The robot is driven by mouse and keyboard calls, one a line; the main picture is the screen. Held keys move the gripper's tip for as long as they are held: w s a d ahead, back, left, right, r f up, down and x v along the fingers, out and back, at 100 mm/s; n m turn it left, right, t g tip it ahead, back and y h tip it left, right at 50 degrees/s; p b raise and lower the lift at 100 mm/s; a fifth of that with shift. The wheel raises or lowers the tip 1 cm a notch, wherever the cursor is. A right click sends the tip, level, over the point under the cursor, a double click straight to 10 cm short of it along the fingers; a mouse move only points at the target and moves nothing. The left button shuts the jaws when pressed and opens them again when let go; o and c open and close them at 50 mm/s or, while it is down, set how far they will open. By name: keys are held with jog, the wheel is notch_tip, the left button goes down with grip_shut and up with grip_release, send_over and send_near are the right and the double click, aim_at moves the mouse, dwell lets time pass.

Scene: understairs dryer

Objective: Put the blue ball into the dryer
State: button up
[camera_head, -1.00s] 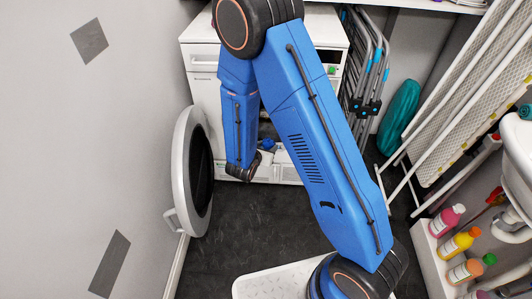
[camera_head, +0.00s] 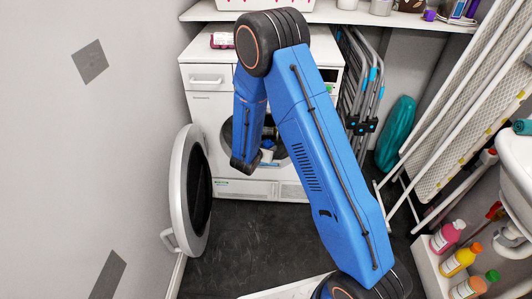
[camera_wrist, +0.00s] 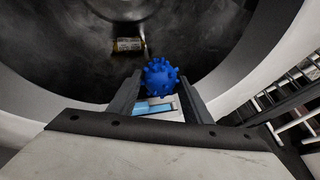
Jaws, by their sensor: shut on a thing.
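The blue ball (camera_wrist: 160,76) is spiky and sits between the fingertips of my gripper (camera_wrist: 160,92) in the wrist view. My gripper is shut on it. Ball and fingertips are at the mouth of the dryer drum (camera_wrist: 190,35), with the drum's dark interior beyond them; I cannot tell how far inside the ball is. In the head view the white dryer (camera_head: 208,108) stands at the back, its round door (camera_head: 178,190) swung open to the left. My arm hides much of its opening, and a small bit of blue shows near the gripper (camera_head: 268,150).
A small yellowish label or item (camera_wrist: 128,45) shows on the drum's back. Folded racks (camera_head: 362,90) and a teal object (camera_head: 395,133) stand right of the dryer. Several bottles (camera_head: 447,236) line the right side. The dark floor (camera_head: 250,240) before the dryer is clear.

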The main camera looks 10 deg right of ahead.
jog(key=w+d+f, duration=0.1)
jog(key=w+d, duration=0.1)
jog(key=w, duration=0.5)
jog(key=w+d+f, duration=0.1)
jog(key=w+d, duration=0.1)
jog(key=w, duration=0.5)
jog(key=shift+w+d+f, duration=0.2)
jog(key=shift+w+d, duration=0.15)
jog(key=shift+d, duration=0.05)
jog(key=shift+f, duration=0.1)
notch_tip(320, 180, down, 7)
dwell(1.4)
jog(key=o, duration=1.1)
